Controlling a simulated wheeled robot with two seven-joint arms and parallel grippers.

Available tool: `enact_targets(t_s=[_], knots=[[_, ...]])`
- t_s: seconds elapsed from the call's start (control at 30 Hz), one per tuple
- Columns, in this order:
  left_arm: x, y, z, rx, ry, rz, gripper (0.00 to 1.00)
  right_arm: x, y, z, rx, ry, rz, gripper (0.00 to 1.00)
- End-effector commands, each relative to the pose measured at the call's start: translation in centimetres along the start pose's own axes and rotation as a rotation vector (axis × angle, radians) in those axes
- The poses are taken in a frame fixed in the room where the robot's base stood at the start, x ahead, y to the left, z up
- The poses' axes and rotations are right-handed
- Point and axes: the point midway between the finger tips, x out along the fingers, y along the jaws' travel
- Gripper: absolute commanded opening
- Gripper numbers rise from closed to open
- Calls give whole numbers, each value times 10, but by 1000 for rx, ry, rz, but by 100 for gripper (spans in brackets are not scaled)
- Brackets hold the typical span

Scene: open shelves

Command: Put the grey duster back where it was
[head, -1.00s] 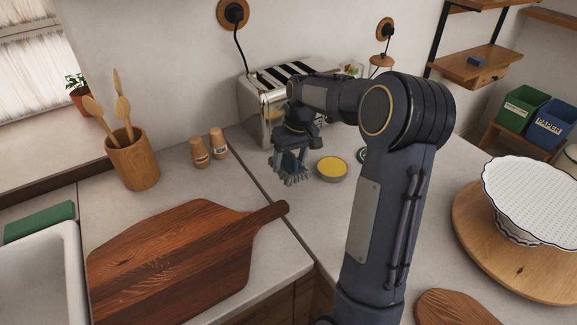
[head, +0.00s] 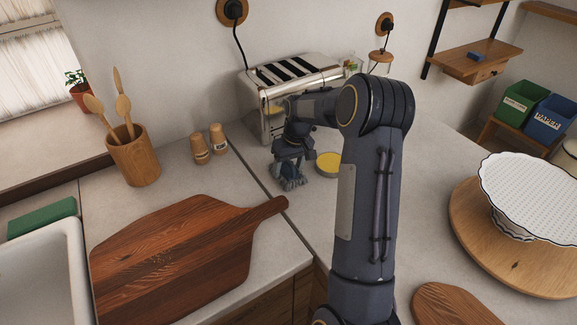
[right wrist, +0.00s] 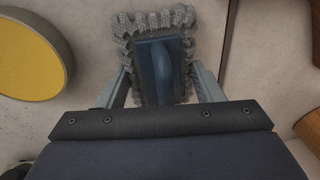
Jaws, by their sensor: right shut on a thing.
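The grey duster (right wrist: 160,22) shows in the right wrist view, with a shaggy grey fringe around a blue back and grip. My right gripper (right wrist: 162,88) has a finger on each side of it and is shut on it. In the head view the duster (head: 291,184) is low under my right gripper (head: 292,165), close to the counter in front of the toaster. I cannot tell whether its fringe touches the counter. My left gripper is not in view.
A yellow-topped round tin (head: 329,163) stands just right of the duster. A chrome toaster (head: 290,95) stands behind. A cutting board (head: 185,250), two shakers (head: 209,145) and a utensil pot (head: 133,158) are left. A cake stand (head: 530,200) is right.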

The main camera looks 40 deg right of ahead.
Motion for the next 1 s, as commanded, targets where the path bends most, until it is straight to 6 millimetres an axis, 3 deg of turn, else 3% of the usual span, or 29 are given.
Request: enact_targets(t_s=[0.03,0.2,0.57,1.0], knots=[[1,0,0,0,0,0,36,1,0,0,0,0,0,64],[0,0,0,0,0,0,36,1,0,0,0,-1,0,83],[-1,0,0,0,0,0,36,-6,0,-1,0,2,1,83],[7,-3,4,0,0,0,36,-92,0,-1,0,4,1,83]])
